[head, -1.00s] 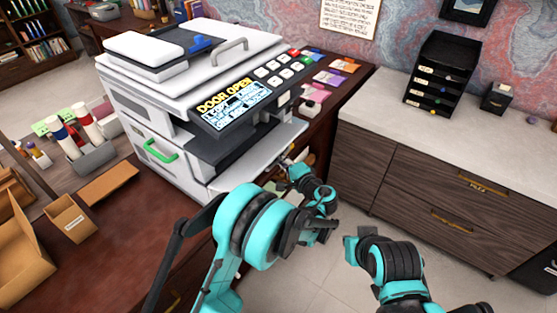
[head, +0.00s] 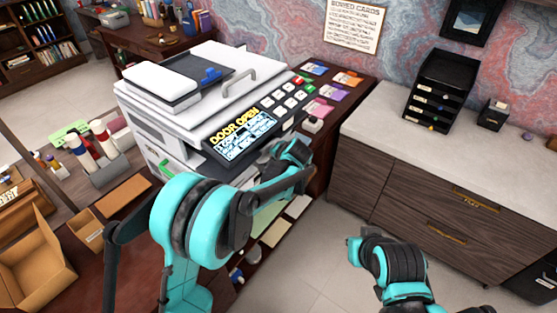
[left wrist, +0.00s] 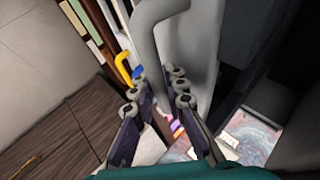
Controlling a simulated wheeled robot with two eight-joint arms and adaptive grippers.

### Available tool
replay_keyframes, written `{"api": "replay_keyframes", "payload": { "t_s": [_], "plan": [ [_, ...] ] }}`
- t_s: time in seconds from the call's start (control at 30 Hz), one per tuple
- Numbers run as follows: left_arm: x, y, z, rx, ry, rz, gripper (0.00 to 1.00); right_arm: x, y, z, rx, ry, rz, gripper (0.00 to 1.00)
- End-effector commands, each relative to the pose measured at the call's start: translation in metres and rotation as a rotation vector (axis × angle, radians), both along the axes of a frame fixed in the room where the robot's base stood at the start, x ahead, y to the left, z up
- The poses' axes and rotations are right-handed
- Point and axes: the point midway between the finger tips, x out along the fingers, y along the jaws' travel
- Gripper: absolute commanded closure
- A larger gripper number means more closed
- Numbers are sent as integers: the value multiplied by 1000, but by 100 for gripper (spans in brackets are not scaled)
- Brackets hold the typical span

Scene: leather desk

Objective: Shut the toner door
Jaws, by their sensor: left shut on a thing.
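The white printer (head: 160,112) stands on the dark desk at centre left. Its screen (head: 240,138) reads "DOOR OPEN". In the head view my left arm hides most of the printer's front and the toner door. My left gripper (head: 296,154) is at the printer's front right, below the button panel. In the left wrist view its fingers (left wrist: 162,108) are shut around a grey handle (left wrist: 150,18) on a grey panel (left wrist: 200,45), which appears to be the toner door. My right gripper (head: 356,248) hangs over the floor, away from the printer; its jaws are unclear.
Coloured cards (head: 330,90) lie behind the printer's button panel. A grey-topped cabinet (head: 400,115) with a black tray stack (head: 440,90) stands right. Cardboard boxes (head: 35,265) and a bottle holder (head: 108,165) are at left. Floor between desk and cabinet is clear.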

Motion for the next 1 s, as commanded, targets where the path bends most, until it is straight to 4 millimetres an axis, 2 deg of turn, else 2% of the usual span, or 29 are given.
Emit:
{"api": "replay_keyframes", "payload": {
  "t_s": [0.4,1.0],
  "plan": [
    [13,15,15,2,-4,-2,100,0,0,5,0,0,0,100],
    [16,18,18,3,-8,-5,100,0,0,6,0,0,0,100]
  ]
}}
